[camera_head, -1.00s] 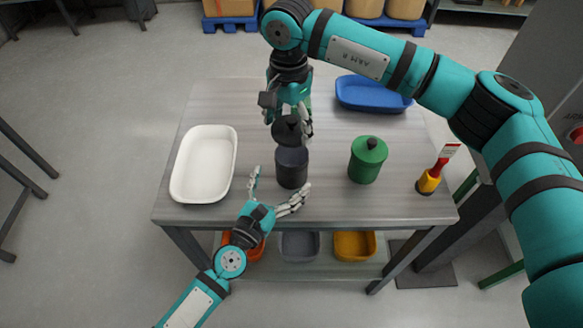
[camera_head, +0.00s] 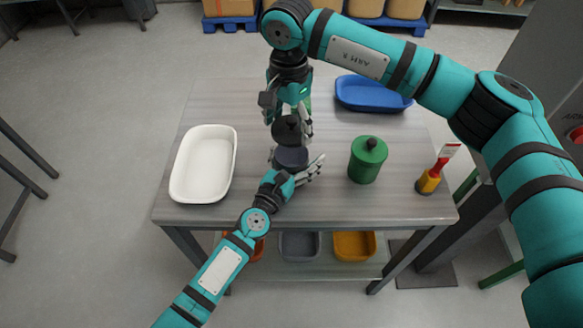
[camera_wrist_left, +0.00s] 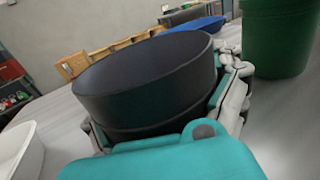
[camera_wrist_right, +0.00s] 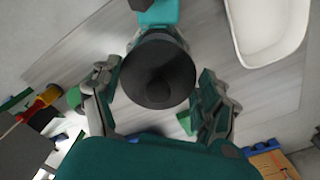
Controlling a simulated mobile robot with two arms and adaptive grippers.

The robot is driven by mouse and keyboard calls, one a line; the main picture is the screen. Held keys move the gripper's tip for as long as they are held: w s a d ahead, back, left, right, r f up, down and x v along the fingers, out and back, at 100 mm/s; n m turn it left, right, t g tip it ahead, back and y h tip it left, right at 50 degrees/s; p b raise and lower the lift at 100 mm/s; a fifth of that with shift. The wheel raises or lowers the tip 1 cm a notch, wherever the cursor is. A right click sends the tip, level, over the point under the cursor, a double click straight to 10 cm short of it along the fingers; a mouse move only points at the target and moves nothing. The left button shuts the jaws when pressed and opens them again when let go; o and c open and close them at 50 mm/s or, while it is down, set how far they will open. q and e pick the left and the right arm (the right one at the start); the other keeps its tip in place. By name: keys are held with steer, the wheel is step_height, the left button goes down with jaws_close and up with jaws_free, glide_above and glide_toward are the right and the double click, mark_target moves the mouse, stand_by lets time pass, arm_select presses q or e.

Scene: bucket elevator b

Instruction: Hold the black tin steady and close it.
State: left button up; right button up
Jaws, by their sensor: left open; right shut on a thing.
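The black tin (camera_head: 291,158) stands on the grey table; its dark round wall fills the middle of the left wrist view (camera_wrist_left: 150,85). My left gripper (camera_head: 297,161) is open, low at the tin, with fingers on both sides of it. Whether they touch it is unclear. The black lid (camera_head: 287,130), with a knob on top, is in my right gripper (camera_head: 288,121), which is shut on it. In the right wrist view the lid (camera_wrist_right: 158,75) shows between the fingers. It is over or just behind the tin; the gap between them cannot be judged.
A green lidded canister (camera_head: 366,160) stands right of the tin. A white tray (camera_head: 204,165) lies to the left, a blue tray (camera_head: 372,94) at the back right. A red-and-yellow tool (camera_head: 431,177) stands near the right edge. The table's front edge is close below my left gripper.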

arm_select(q)
steer(key=c, duration=1.7)
steer(key=shift+c, duration=0.2)
